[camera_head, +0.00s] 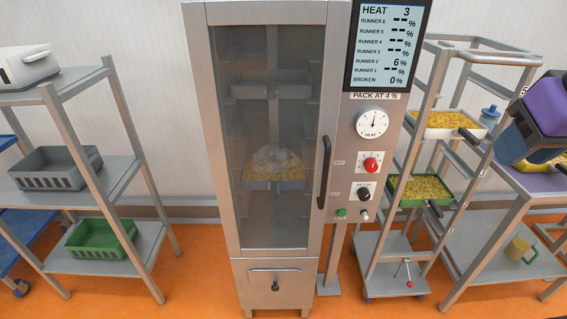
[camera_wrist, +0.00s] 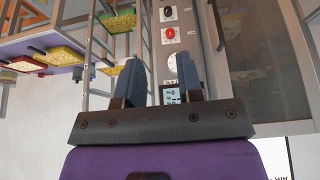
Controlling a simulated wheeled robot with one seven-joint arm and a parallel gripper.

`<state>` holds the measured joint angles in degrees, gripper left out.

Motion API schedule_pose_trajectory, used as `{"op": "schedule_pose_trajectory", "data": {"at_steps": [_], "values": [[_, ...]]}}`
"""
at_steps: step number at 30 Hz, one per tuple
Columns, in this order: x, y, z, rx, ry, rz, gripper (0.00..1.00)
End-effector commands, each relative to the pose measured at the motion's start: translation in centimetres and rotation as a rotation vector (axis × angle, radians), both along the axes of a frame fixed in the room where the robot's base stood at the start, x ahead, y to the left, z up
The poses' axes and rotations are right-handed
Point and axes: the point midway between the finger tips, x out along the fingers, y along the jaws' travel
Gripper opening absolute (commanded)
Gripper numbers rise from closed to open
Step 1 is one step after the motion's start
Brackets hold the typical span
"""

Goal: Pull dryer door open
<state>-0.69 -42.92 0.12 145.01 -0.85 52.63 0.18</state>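The dryer (camera_head: 340,20) is a tall steel cabinet in the middle of the head view. Its glass-panelled dryer door (camera_head: 225,130) looks shut. A dark vertical door handle (camera_head: 323,172) is on the door's right side. In the wrist view, which looks upside down, the door (camera_wrist: 255,60) and handle (camera_wrist: 216,22) show at the upper right. My gripper (camera_wrist: 160,78) has its two fingers spread, with nothing between them. In the head view my purple and dark gripper (camera_head: 510,145) is at the far right, well away from the handle.
The control panel (camera_head: 372,125) with dial, knobs and display (camera_head: 388,45) is right of the door. A rack (camera_head: 440,100) with yellow-filled trays (camera_head: 425,190) stands between dryer and gripper. A shelf (camera_head: 85,185) with bins is left. Orange floor (camera_head: 200,275) before the dryer is clear.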

Motion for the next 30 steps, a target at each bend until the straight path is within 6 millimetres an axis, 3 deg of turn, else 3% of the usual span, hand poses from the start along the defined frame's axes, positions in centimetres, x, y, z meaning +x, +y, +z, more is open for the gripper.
{"op": "schedule_pose_trajectory", "data": {"at_steps": [17, 23, 30], "values": [[7.2, -0.1, -6.1, -0.579, 0.498, 0.459, 0.43], [10.6, 1.1, -8.1, -0.837, 0.637, 0.642, 0.43], [14.9, 4.2, -10.8, -1.17, 0.76, 0.862, 0.43]]}}
